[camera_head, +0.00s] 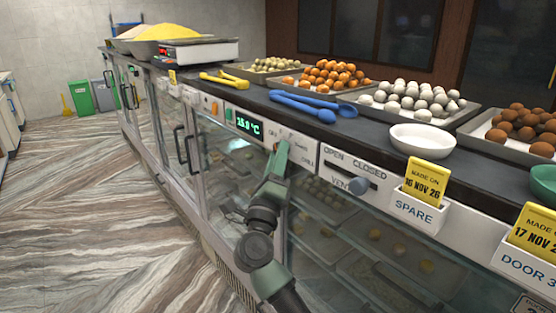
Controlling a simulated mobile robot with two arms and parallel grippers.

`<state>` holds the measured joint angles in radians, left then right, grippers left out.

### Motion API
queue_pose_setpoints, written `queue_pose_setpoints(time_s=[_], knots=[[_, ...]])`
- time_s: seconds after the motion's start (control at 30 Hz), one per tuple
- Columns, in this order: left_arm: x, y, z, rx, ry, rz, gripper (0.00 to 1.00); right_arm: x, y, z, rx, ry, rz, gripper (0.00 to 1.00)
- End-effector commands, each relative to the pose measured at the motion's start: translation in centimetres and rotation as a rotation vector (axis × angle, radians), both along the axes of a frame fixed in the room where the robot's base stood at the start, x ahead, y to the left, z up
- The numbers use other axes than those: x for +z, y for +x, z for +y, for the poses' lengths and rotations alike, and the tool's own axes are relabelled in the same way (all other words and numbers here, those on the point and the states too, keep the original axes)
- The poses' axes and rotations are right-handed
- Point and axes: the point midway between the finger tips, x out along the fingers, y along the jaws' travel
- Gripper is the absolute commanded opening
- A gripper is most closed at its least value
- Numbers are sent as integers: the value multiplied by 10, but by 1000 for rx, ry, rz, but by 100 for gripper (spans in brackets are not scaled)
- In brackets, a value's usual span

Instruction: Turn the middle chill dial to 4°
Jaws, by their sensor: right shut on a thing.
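The middle chill dial is on the white control panel (304,158) of the counter front, mostly hidden behind my gripper. Printed words, including what looks like CHILL, stand around it. My right gripper (281,153) reaches up from below and is shut on the dial. The green digital display (247,125) left of it seems to read 15.0°C, though it is small. The dial's pointer cannot be made out. My left gripper is not in view.
A vent slider (358,186) marked OPEN and CLOSED sits right of the dial. Yellow date cards (426,179) stand in white holders on the counter front. Trays of sweets, a white bowl (422,140) and blue tongs (303,104) lie on top. Glass doors are below; the floor at left is clear.

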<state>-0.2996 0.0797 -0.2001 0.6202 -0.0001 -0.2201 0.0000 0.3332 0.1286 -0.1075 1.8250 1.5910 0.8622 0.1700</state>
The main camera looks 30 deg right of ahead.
Motion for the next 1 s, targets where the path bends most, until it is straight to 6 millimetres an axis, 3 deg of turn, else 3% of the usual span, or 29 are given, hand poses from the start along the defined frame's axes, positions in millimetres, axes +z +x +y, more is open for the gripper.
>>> queue_pose_setpoints(time_s=[0.1,0.13,0.2,0.57,1.0], knots=[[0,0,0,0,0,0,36,-3,0,0,0,5,5,0],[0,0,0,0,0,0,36,-3,0,0,0,5,5,37],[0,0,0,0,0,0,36,-3,0,0,0,3,5,55],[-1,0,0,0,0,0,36,-3,-1,2,1,2,2,55],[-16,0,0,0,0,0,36,-35,-40,45,1,4,4,55]])
